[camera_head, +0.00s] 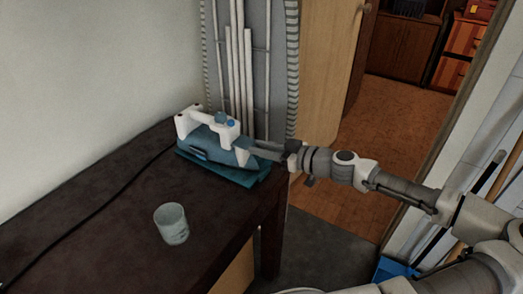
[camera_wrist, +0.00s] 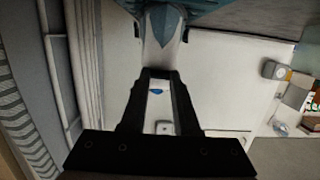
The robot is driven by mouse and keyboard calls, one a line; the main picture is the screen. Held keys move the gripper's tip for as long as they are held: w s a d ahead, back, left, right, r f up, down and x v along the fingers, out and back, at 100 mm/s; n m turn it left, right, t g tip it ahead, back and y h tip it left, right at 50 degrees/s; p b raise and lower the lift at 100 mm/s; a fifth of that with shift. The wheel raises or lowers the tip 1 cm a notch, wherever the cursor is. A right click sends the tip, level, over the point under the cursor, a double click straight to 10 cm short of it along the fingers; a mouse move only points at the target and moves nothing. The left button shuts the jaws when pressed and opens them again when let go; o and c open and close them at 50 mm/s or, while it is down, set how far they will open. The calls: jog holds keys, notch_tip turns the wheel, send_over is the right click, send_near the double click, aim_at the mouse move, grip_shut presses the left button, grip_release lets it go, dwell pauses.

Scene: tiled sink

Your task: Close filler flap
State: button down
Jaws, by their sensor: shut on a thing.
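A teal and white steam iron (camera_head: 208,142) sits on a flat teal base (camera_head: 228,176) at the far end of the dark table. Its white handle is on top, with small blue parts near its right end. My gripper (camera_head: 247,144) comes in from the right and its fingertips meet that end of the iron. In the wrist view, the fingers of my gripper (camera_wrist: 158,73) are close together at the iron's white part (camera_wrist: 160,52), shut on it. I cannot make out the filler flap or its position; the fingers partly cover that area.
A pale glass (camera_head: 171,224) stands on the dark table (camera_head: 105,205) nearer the front. A dark cord (camera_head: 95,215) runs along the table's left side. The table's middle is mostly clear.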

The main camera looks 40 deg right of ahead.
jog(key=shift+f, duration=0.1)
dwell(0.3)
jog(key=c, duration=0.6)
grip_release()
jog(key=shift+c, duration=0.2)
jog(key=p+v, duration=0.3)
jog(key=v, duration=1.4)
jog(key=shift+s+p, duration=0.2)
jog(key=shift+p, duration=0.2)
jog(key=shift+w, duration=0.1)
